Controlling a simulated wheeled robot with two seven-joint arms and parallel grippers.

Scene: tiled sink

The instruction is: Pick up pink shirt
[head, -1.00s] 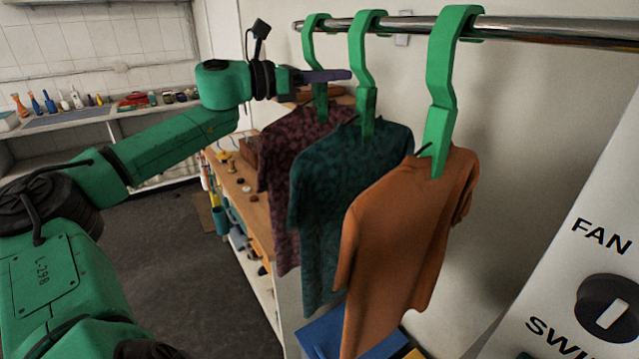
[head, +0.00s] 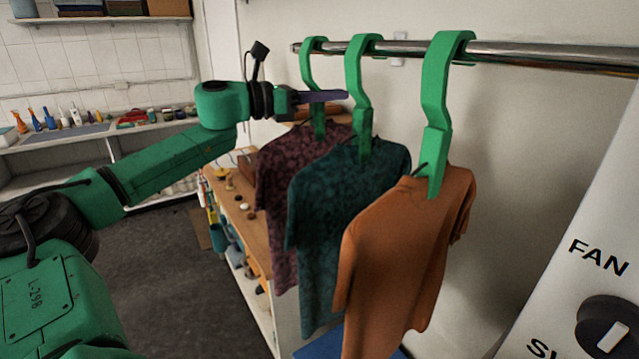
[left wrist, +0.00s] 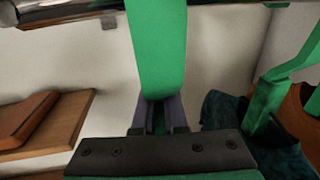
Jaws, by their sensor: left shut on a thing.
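The pink shirt (head: 283,182) is a dark, mottled pink-maroon shirt. It hangs at the far end of the metal rail (head: 545,53) on a green hanger (head: 309,68), left of the teal shirt (head: 320,220). My left gripper (head: 338,97) reaches in from the left at the hanger's lower stem, above the shirt's collar. In the left wrist view the fingers (left wrist: 158,115) are shut around the green hanger stem (left wrist: 157,45). The hanger's hook is still over the rail in the head view. My right gripper is not in view.
The teal shirt and an orange shirt (head: 405,255) hang close on the right on green hangers. A wooden bench (head: 248,225) with small items stands behind and below the shirts. A fan switch panel (head: 590,270) is at the right edge.

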